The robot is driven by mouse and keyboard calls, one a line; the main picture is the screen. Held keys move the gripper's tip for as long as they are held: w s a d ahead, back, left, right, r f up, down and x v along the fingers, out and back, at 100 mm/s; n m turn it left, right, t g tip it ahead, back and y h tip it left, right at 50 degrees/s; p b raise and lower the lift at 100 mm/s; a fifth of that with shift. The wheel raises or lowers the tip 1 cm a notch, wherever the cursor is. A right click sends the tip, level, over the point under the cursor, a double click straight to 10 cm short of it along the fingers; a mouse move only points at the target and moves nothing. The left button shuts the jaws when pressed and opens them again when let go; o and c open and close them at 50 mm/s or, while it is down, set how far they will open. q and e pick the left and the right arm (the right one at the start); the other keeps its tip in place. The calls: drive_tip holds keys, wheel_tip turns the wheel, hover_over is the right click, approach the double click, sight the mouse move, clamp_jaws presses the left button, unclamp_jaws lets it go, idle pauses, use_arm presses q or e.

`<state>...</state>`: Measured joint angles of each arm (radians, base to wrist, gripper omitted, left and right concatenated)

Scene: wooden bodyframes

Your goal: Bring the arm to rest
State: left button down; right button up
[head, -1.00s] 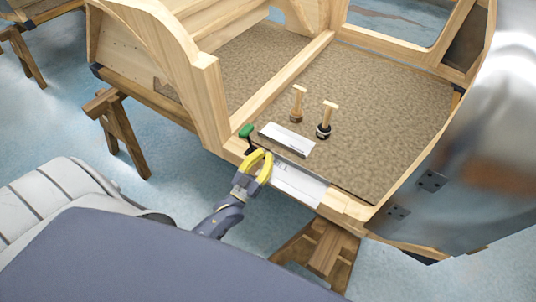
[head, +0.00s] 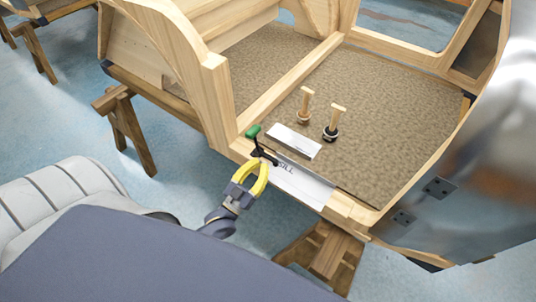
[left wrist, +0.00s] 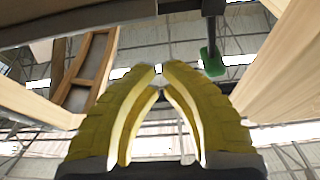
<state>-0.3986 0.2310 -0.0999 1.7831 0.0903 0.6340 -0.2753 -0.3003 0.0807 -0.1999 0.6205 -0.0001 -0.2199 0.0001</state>
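My left gripper (head: 262,163) has yellow fingers and sits just outside the near edge of the wooden bodyframe, beside a green-handled clamp (head: 253,131). Its fingertips come together with nothing visible between them. In the left wrist view the yellow fingers (left wrist: 161,70) converge to a point, seen from below the frame. The clamp's green handle (left wrist: 213,63) hangs from a dark bar right of the fingertips there, apart from them. My right gripper is in neither view.
A white plate marked SILL (head: 302,187) lies along the near wooden edge. A small white card (head: 293,140) and two wooden-handled tools (head: 305,103) (head: 334,122) are on the brown floor panel. Trestles (head: 128,130) (head: 325,255) stand below. A shiny metal panel (head: 470,160) is at right.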

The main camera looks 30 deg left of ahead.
use_arm(q)
drive_tip(key=s+f+g, duration=0.3)
drive_tip(key=s+f, duration=0.1)
drive_tip(key=f, duration=0.8)
drive_tip(key=s+a+f+m+g+y, duration=0.1)
drive_tip(key=s+f+g, duration=0.35)
drive_tip(key=f, duration=0.65)
drive_tip(key=s+f+g, duration=0.3)
drive_tip(key=s+f, duration=0.2)
drive_tip(key=f, duration=0.7)
drive_tip(key=s+d+f+g, duration=0.1)
drive_tip(key=s+f+g, duration=0.4)
drive_tip(key=s+f, duration=0.5)
drive_tip(key=s+d+f+m+g+y, duration=0.1)
drive_tip(key=s+f+g, duration=0.3)
drive_tip(key=s+f, duration=0.6)
drive_tip(key=s, duration=0.6)
drive_tip(key=shift+s+d+f+g, duration=0.2)
drive_tip(key=shift+s+f+g, duration=0.1)
drive_tip(key=shift+s+g, duration=0.05)
